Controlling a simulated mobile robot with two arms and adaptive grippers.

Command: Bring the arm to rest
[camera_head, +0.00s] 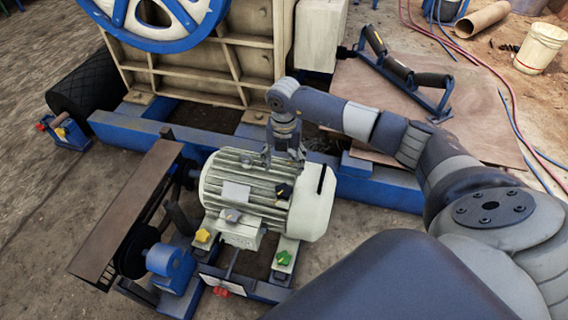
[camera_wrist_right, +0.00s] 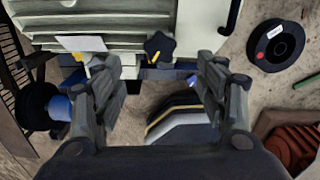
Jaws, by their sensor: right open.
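My right arm reaches in from the right in the head view, bent at the elbow. Its gripper (camera_head: 283,160) points down over the far side of a ribbed, pale electric motor (camera_head: 250,180). In the right wrist view the right gripper (camera_wrist_right: 154,72) has its fingers wide apart, with nothing between them. A black star knob (camera_wrist_right: 160,46) shows beyond the fingers; it also shows on the motor in the head view (camera_head: 284,190). Whether the fingers touch the motor cannot be told. My left gripper is not in view.
The crusher with its blue-rimmed wheel (camera_head: 160,40) stands behind the motor. A belt guard (camera_head: 128,210) is to its left. A roller frame (camera_head: 408,75) and a bucket (camera_head: 540,48) are at the back right.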

